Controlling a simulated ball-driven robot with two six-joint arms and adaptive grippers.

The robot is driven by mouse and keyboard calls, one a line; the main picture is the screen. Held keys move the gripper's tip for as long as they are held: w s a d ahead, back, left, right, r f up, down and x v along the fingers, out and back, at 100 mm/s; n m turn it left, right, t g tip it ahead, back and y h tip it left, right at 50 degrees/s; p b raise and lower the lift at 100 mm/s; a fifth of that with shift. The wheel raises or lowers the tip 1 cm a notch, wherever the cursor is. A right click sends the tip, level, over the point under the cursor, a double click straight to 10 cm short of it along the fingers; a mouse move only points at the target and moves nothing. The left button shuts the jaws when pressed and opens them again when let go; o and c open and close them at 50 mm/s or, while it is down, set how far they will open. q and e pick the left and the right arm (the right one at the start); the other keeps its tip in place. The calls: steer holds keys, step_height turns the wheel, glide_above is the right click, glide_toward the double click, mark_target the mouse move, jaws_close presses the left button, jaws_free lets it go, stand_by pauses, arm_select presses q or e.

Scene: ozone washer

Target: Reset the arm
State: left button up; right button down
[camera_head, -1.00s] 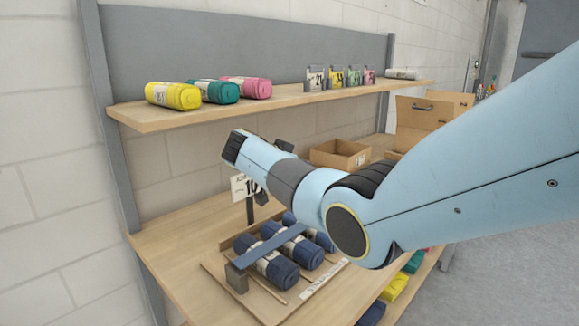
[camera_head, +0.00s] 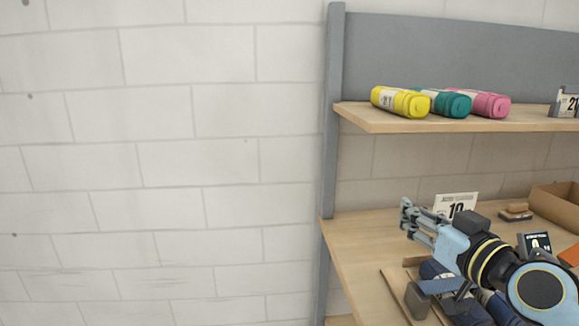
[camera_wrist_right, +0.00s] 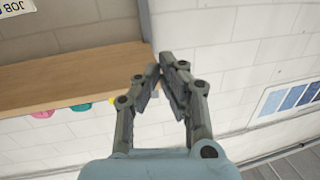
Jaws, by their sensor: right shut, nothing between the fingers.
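My right arm reaches in from the lower right of the head view. Its gripper (camera_head: 408,218) is above the left part of the wooden bench top (camera_head: 352,240), near a number card (camera_head: 456,204). In the right wrist view the gripper (camera_wrist_right: 160,72) has its fingertips together, with nothing between them. Behind the fingers are the wooden shelf edge and the pale block wall. My left gripper is not in view.
A cardboard box (camera_head: 556,205) stands at right. The wall at left is clear.

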steer(key=s+a+f+n+g+h, duration=0.1)
steer(key=s+f+g, duration=0.35)
steer(key=s, duration=0.35)
steer(key=s+a+f+g, duration=0.1)
steer(key=s+f+g, duration=0.2)
steer(key=s+f, duration=0.35)
steer(key=s+d+m+g+h, duration=0.1)
steer(key=s+d+g+h, duration=0.2)
steer(key=s, duration=0.6)
steer(key=s+d+m+g+h, duration=0.2)
steer(key=s+d+g, duration=0.15)
steer(key=s, duration=0.55)
step_height(320, 180, down, 34)
steer(key=d+r+b, duration=0.1)
steer(key=d+b, duration=0.2)
steer(key=b, duration=0.6)
steer(key=s+f+b, duration=0.3)
steer(key=s+f, duration=0.3)
steer(key=f, duration=0.3)
steer(key=s+f+g+b, duration=0.1)
steer(key=s+f+b, duration=0.2)
steer(key=s+f, duration=0.4)
steer(key=s+d+f+g+b, duration=0.1)
steer(key=s+f+b, duration=0.3)
steer(key=f, duration=0.8)
steer(key=s, duration=0.2)
steer(key=shift+s+f, duration=0.35)
steer(key=shift+f, duration=0.05)
